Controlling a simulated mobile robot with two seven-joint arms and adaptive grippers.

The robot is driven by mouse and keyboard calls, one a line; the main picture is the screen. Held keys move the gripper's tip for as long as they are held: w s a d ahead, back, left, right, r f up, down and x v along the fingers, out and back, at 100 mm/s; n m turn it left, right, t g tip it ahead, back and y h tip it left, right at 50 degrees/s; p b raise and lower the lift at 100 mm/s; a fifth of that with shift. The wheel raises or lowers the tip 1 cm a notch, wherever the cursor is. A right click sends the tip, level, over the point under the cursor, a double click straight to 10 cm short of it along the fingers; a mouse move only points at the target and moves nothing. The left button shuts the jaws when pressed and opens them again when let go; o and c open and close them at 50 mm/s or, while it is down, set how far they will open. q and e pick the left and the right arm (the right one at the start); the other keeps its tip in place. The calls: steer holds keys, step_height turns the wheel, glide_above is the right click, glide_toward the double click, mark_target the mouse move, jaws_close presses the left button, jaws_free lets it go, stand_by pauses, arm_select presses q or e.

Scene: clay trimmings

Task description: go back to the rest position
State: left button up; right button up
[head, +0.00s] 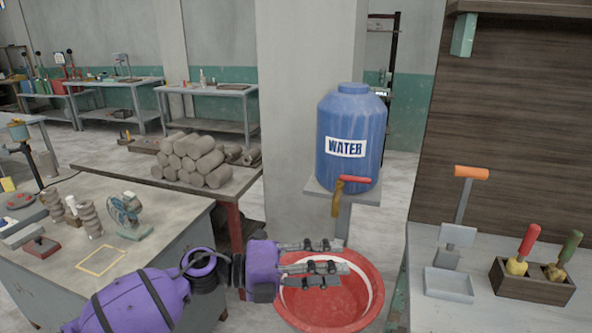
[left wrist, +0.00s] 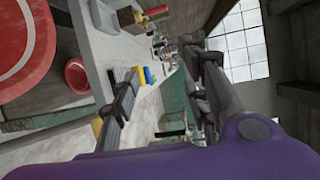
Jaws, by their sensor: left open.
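My left gripper (head: 318,268) reaches in from the left on a purple arm in the head view. Its fingers are open and empty, in front of the upper part of a red basin (head: 335,312) and partly covering it. I cannot tell its height above the basin. In the left wrist view, gripper fingers (left wrist: 118,105) show near the middle left, with nothing between them. The red basin (left wrist: 28,45) is at the upper left there. My right gripper is in neither view.
A blue water barrel (head: 350,140) with a red-handled tap stands on a shelf behind the basin. A grey worktable (head: 165,215) is on the left, with a fan and coils. A counter (head: 425,250) on the right holds a scoop and a wooden tool box (head: 530,287).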

arm_select(q)
steer(key=w+a+f+n+t+y+p, duration=0.1)
steer(key=a+f+n+t+y, duration=0.35)
steer(key=n+t, duration=0.4)
steer(key=w+a+f+n+t+y, duration=0.2)
steer(key=a+f+n+t+y, duration=0.3)
steer(key=n, duration=0.7)
steer(key=s+a+f+n+y, duration=0.2)
steer(key=s+a+f+n, duration=0.45)
steer(key=f, duration=0.25)
steer(key=s+a+f+n+g+y, duration=0.1)
steer(key=s+a+f+n+g, duration=0.1)
steer(key=s+f, duration=0.3)
steer(key=s+a+f+n+g+y+p, duration=0.1)
steer(key=s+f, duration=0.5)
steer(key=s, duration=0.8)
steer(key=s+a+f+n+g+y+p, duration=0.1)
steer(key=s+a+f+n+g+y, duration=0.2)
steer(key=s, duration=0.7)
steer(key=a+f+n, duration=0.2)
steer(key=a, duration=0.1)
steer(key=shift+a+f, duration=0.3)
steer(key=shift+a, duration=0.1)
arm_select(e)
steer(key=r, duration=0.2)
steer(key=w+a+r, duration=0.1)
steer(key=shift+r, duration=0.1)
